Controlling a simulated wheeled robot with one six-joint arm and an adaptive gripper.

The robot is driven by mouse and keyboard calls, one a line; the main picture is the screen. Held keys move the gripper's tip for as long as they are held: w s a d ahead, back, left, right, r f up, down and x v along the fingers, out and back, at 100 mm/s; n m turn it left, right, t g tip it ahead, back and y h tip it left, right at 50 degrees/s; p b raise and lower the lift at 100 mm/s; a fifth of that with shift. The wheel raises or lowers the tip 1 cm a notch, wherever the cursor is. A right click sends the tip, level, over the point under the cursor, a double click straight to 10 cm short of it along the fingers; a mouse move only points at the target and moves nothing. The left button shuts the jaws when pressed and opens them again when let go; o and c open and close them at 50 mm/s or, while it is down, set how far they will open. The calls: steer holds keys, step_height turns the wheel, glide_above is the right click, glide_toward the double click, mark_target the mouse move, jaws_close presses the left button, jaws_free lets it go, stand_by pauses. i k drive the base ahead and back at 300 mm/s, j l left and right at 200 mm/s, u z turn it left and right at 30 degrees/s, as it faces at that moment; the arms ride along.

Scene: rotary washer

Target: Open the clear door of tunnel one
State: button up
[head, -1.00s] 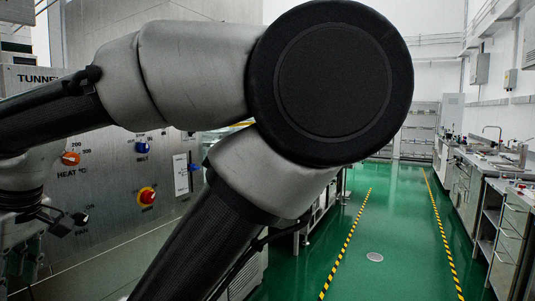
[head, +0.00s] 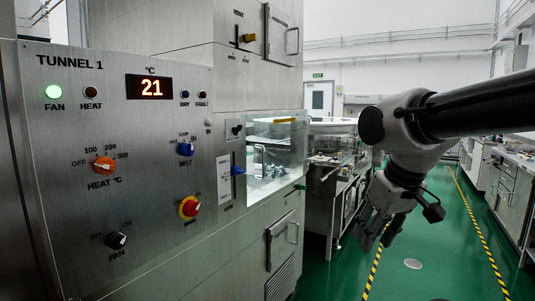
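The tunnel one control panel (head: 140,225) fills the left of the head view, labelled TUNNEL 1. To its right, a clear door or window panel (head: 276,150) stands at the tunnel opening, with metal fittings visible through it. It looks closed, though its edges and hinge side are hard to make out. My gripper (head: 377,243) hangs to the right of the clear panel, over the green floor, pointing down. Its fingers look apart with nothing between them. It does not touch the clear panel.
The panel carries an orange heat knob (head: 104,165), a blue belt knob (head: 185,149), a red-yellow switch (head: 189,207) and a black fan knob (head: 116,240). The green fan lamp (head: 54,92) is lit; the display (head: 150,87) reads 21. A metal bench (head: 325,190) stands beyond. The striped aisle is clear.

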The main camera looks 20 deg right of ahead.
mark_target(275, 121)
steer(key=z, duration=0.45)
steer(key=i+l, duration=0.15)
steer(key=i, duration=0.2)
steer(key=i+l, duration=0.2)
steer(key=i, duration=0.2)
steer(key=i+l, duration=0.15)
steer(key=i, duration=0.2)
steer(key=i+j+u, duration=0.05)
